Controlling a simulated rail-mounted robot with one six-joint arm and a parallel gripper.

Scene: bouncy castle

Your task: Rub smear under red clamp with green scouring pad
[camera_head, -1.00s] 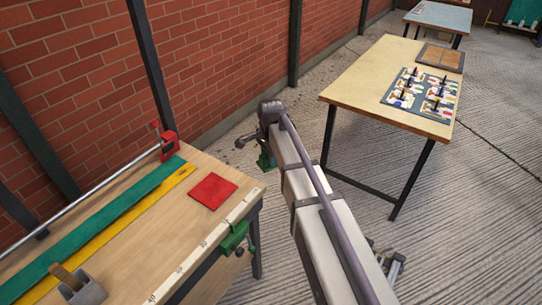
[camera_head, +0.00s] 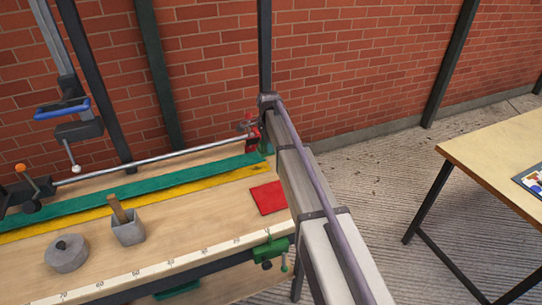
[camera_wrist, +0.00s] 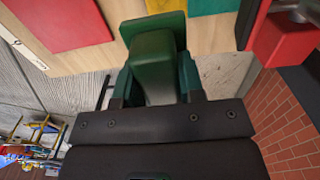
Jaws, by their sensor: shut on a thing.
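The red clamp (camera_head: 252,126) sits at the right end of the long metal bar at the back of the workbench (camera_head: 200,215). It also shows at the upper right of the wrist view (camera_wrist: 283,40). My gripper (camera_wrist: 155,80) is shut on the green scouring pad (camera_wrist: 152,28), which has a thick green grip between the jaws. The pad is near the bench's end, beside the red clamp. In the head view my arm mostly hides the gripper and pad. I cannot make out a smear under the red clamp in either view.
A red square (camera_head: 268,197) and green (camera_head: 130,192) and yellow (camera_head: 120,206) strips lie on the bench. A grey box (camera_head: 128,232), a round grey weight (camera_head: 66,254) and a blue-handled clamp (camera_head: 62,108) are at left. A brick wall stands behind; another table (camera_head: 490,165) is right.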

